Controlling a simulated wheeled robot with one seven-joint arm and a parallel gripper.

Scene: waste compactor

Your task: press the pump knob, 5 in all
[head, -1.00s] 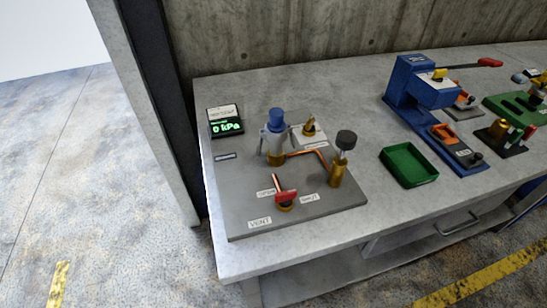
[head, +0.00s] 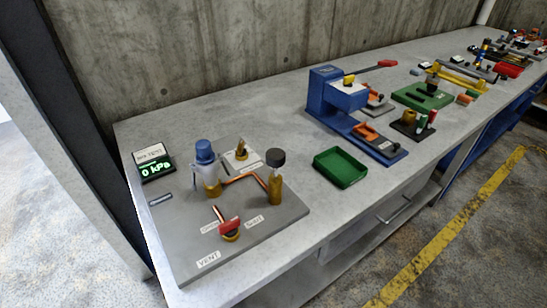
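The pump knob, a dark round cap (head: 275,158), tops a brass pump body (head: 275,188) on the right of a grey base plate (head: 182,262). The knob stands raised on a short stem. A copper pipe (head: 243,180) runs from the pump to a clear vessel with a blue cap (head: 205,152). A red-handled vent valve (head: 229,227) sits at the front, between labels reading OPEN and SHUT. The pressure display (head: 154,163) at the back left reads 0 kPa. My gripper is not in view.
A green tray (head: 340,167) lies right of the plate. A blue press (head: 345,105) stands behind it, with a green block (head: 422,96) and other fixtures farther right. A concrete wall backs the bench. A dark post (head: 75,120) stands at the bench's left end.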

